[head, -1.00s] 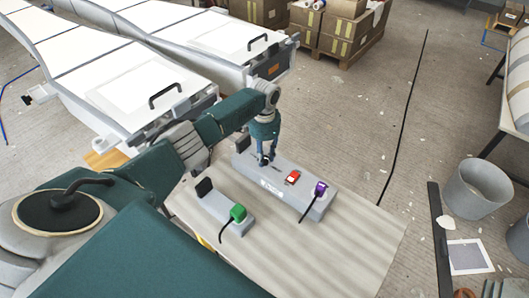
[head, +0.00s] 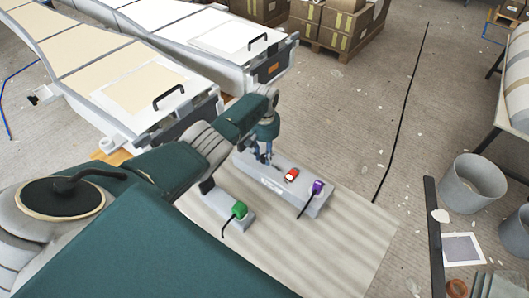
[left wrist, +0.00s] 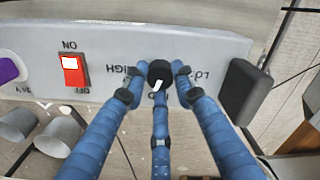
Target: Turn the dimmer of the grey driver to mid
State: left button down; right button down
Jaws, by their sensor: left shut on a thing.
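The grey driver (head: 318,205) is a long box on a pale board, with a red switch (head: 292,174) and a purple plug (head: 317,187); the switch shows in the left wrist view (left wrist: 74,71). My left gripper (head: 265,159) reaches down to the driver's far left end. In the left wrist view its blue fingers (left wrist: 160,80) are shut around the black dimmer knob (left wrist: 160,69). The knob's white mark (left wrist: 156,85) points toward the bottom of the picture, slightly left. "HIGH" lies left of the knob and "LO" right, partly hidden by fingers. My right gripper is not in view.
A smaller grey box with a green plug (head: 239,209) and black cord stands in front of the driver. Two long moulds with black handles (head: 169,95) lie behind. Grey bins (head: 474,181) stand at the right. The board's right part (head: 350,225) is clear.

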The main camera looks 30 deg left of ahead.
aim_at(264, 156)
pick_arm(q)
jog(key=shift+n+p, duration=0.35)
jog(key=shift+n, duration=1.65)
jog(key=c, duration=1.4)
grip_release()
jog(key=shift+r, duration=0.15)
notch_tip(264, 156, up, 12)
jog(key=shift+f, duration=0.1)
